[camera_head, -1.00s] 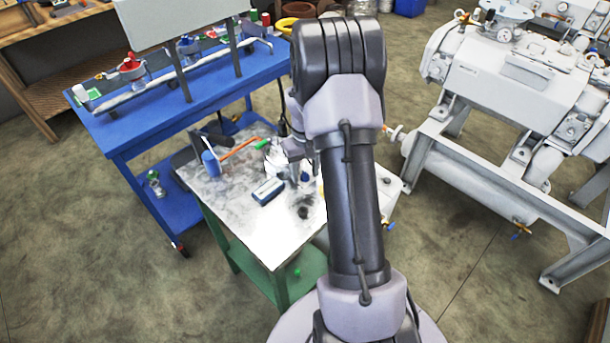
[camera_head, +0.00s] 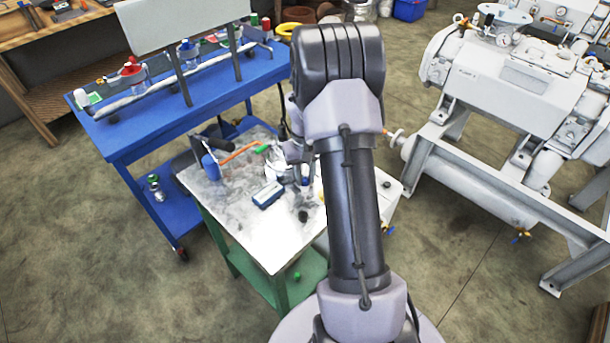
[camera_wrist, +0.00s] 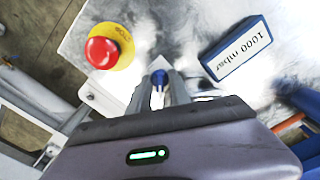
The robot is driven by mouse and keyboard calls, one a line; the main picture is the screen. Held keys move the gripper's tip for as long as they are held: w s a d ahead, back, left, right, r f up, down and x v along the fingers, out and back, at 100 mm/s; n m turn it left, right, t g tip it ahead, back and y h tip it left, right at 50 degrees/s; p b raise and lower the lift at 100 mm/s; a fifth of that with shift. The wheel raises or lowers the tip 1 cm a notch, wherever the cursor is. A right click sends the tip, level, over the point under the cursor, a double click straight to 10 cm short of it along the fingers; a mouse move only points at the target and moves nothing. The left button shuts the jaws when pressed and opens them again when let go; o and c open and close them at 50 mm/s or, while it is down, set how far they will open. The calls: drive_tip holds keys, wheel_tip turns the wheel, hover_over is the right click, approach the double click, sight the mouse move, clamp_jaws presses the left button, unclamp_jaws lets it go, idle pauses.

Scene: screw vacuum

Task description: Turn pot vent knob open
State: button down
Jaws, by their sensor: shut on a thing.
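A small blue vent knob (camera_wrist: 159,77) shows at the fingertips of my gripper (camera_wrist: 160,88) in the wrist view. The two grey fingers are closed on it from either side. In the head view my gripper (camera_head: 304,180) is over the right part of the bench top, beside a pale, shiny pot (camera_head: 277,171). My arm hides part of this area. The knob's exact angle cannot be told.
A blue-framed meter reading 1000 mbar (camera_wrist: 236,48) and a red emergency stop button (camera_wrist: 102,50) on a yellow disc lie near the knob. The meter (camera_head: 267,195) also shows in the head view. A blue cart (camera_head: 180,117) stands at the back left.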

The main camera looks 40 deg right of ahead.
drive_tip(key=c, duration=1.2)
unclamp_jaws()
